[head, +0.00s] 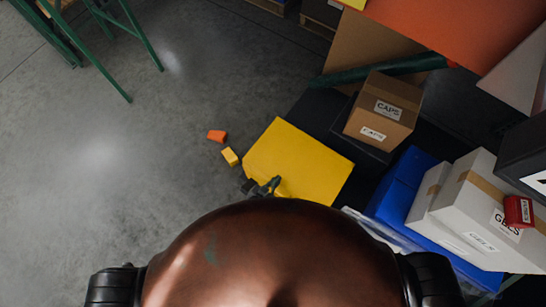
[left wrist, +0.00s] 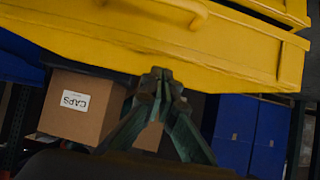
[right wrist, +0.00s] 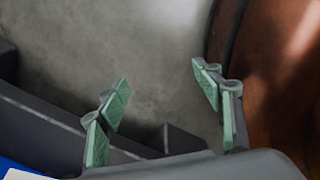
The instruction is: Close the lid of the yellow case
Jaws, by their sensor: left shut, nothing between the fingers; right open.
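The yellow case (head: 300,158) shows in the head view as a flat yellow panel, just beyond my own rounded body. My left gripper (head: 264,187) is at its near left edge, with its fingers together and empty. In the left wrist view the case (left wrist: 90,35) fills the top, with a yellow handle and a second yellow edge at upper right. The shut left fingertips (left wrist: 160,80) are at its lower edge; contact is unclear. How far the lid is open cannot be told. My right gripper (right wrist: 165,98) is open and empty in the right wrist view, away from the case.
A cardboard CAPS box (head: 383,112) stands on a dark surface right of the case. A blue tote (head: 398,188) and white boxes (head: 478,215) are further right. An orange block (head: 217,135) and a yellow block (head: 230,156) lie left of the case.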

